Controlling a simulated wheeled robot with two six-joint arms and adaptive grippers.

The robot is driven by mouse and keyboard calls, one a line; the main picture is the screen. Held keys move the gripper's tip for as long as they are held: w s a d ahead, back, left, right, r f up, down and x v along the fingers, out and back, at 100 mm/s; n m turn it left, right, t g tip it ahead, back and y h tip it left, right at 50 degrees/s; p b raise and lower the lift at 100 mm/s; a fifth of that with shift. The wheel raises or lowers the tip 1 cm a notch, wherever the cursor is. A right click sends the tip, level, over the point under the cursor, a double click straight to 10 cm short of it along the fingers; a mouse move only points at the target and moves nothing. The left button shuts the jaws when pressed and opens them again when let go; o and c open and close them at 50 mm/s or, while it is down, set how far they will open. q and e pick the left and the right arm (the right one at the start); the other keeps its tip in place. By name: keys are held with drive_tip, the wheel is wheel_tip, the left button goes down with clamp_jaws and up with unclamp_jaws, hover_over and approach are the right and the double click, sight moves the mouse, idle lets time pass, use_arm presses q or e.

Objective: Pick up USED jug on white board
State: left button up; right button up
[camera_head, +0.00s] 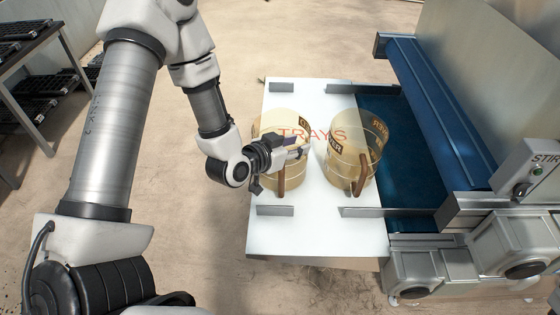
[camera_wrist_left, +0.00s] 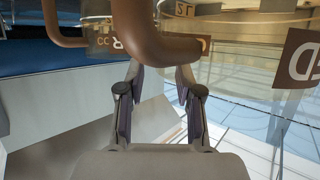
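Two clear amber jugs with brown handles and labels stand on the white board (camera_head: 310,235), a left jug (camera_head: 263,168) and a right jug (camera_head: 345,170). My left gripper (camera_head: 304,151) is in front of the left jug, partly covering it. In the left wrist view the gripper (camera_wrist_left: 158,85) has its fingers apart, with a thick brown handle (camera_wrist_left: 145,35) across the fingertips; contact cannot be told. A brown label ending in "ED" (camera_wrist_left: 303,60) shows upside down at the right. The head view does not show the full label words. My right gripper is out of view.
Low metal brackets (camera_head: 275,211) stand on the board, which has red lettering. A blue and grey machine (camera_head: 440,110) with a control box (camera_head: 530,170) adjoins the board at right. A dark rack with black trays (camera_head: 30,50) stands at far left.

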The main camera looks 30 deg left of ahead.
use_arm(q)
drive_tip(key=x, duration=0.3)
drive_tip(key=shift+f, duration=0.1)
drive_tip(key=shift+s, duration=0.25)
clamp_jaws()
drive_tip(key=shift+w+r, duration=0.1)
drive_tip(key=shift+r, duration=0.1)
